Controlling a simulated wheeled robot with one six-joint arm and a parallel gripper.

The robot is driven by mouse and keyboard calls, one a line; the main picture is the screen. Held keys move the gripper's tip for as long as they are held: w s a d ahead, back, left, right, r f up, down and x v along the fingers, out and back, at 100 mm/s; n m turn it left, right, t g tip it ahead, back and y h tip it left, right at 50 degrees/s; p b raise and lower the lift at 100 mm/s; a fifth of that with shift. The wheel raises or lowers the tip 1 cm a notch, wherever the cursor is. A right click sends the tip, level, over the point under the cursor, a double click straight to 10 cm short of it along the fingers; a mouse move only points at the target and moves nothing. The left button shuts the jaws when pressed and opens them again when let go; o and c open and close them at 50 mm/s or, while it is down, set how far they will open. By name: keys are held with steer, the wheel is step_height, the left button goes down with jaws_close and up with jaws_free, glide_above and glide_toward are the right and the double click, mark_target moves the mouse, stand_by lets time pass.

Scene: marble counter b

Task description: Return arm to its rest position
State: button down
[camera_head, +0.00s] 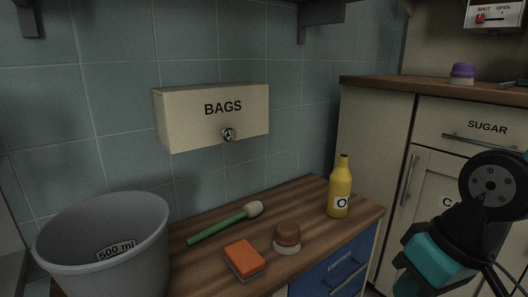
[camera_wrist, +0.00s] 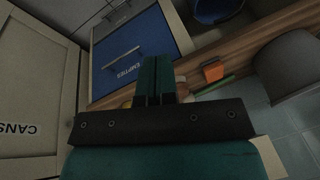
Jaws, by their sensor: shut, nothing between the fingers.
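My arm (camera_head: 452,245) shows at the right of the head view, dark with teal parts, in front of the cream cabinet. The fingertips cannot be made out there. In the wrist view my gripper (camera_wrist: 154,75) has its two teal fingers together, with nothing between them. Beyond them is the blue drawer front marked EMPTIES (camera_wrist: 135,55). The gripper is apart from the counter and touches nothing that I can see.
On the wooden counter (camera_head: 205,268) are a grey bucket (camera_head: 105,240), a green-handled tool (camera_head: 220,225), an orange sponge (camera_head: 244,258), a brown-topped item (camera_head: 287,237) and a yellow bottle (camera_head: 340,190). A BAGS box (camera_head: 190,118) hangs above. The SUGAR drawer (camera_head: 480,128) is behind my arm.

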steer(key=s+a+r+n+g+y+p, duration=0.1)
steer(key=s+a+r+n+p, duration=0.4)
steer(key=r, duration=0.5)
step_height(320, 180, up, 35)
steer(key=m+p, duration=0.1)
steer(key=p, duration=3.4)
steer(key=shift+s+d+m, duration=0.2)
steer(key=shift+s+m, duration=0.1)
steer(key=shift+m, duration=0.1)
